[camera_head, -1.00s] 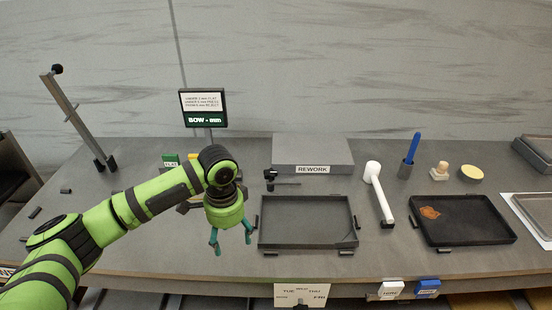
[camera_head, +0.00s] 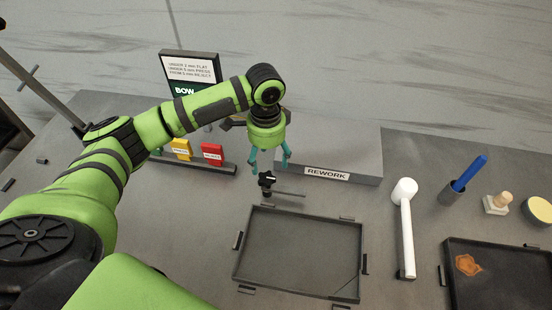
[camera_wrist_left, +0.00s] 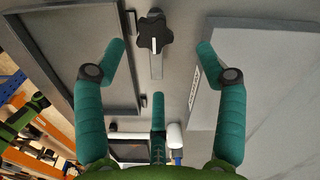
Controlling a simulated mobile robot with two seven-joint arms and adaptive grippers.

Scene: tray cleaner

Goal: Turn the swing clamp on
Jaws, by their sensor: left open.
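The swing clamp (camera_head: 267,181) stands at the back left corner of the empty grey tray (camera_head: 240,255). It has a black knob, and its thin bar points right along the tray's back edge. In the left wrist view the lobed knob (camera_wrist_left: 154,34) has a white line on top. My left gripper (camera_head: 270,167) is open and empty, pointing down just above and behind the knob. In the left wrist view my left gripper (camera_wrist_left: 160,48) has its fingers on either side of the knob, apart from it. My right gripper is out of view.
The grey REWORK block (camera_head: 345,150) stands close behind the clamp. A red card (camera_head: 212,154) and a yellow card (camera_head: 181,148) stand in a rack to the left. A white-handled tool (camera_head: 406,235) lies right of the tray. A dark tray (camera_head: 500,255) holds an orange-brown patch.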

